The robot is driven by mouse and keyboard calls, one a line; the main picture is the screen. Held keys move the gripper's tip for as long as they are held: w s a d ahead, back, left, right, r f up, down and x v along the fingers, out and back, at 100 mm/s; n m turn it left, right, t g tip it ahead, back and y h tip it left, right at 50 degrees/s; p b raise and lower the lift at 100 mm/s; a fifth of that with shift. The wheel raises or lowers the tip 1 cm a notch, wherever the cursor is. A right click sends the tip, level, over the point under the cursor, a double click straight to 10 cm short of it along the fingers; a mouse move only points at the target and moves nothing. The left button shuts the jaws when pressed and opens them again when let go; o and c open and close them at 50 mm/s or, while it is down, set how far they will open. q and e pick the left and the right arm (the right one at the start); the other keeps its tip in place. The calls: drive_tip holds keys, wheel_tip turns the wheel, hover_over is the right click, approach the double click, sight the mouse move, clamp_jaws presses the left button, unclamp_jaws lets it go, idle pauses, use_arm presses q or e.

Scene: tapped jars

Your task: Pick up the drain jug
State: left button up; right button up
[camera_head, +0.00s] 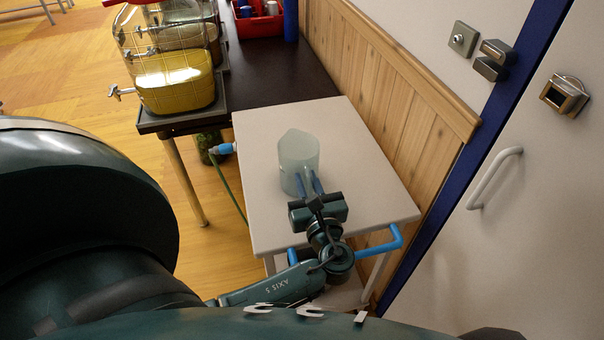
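The drain jug (298,150) is a pale, translucent, grey-green vessel with a pointed spout at its far side. It stands upright on the white table of a small cart (365,150). My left gripper (309,182) is at the near side of the jug, its two blue fingers apart and overlapping the jug's lower near wall in the camera_head view. Whether the fingers touch the jug, or have a handle between them, is hidden. My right gripper is not in view.
A dark bench (265,68) behind carries tapped jars, one with yellow contents (178,90), and a red crate (258,24). A wood-panelled wall (400,85) borders the cart's right side. A blue cart handle (385,246) is near my wrist. The white top beside the jug is clear.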

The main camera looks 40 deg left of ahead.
use_arm(q)
clamp_jaws()
drive_tip(key=shift+r, duration=0.1)
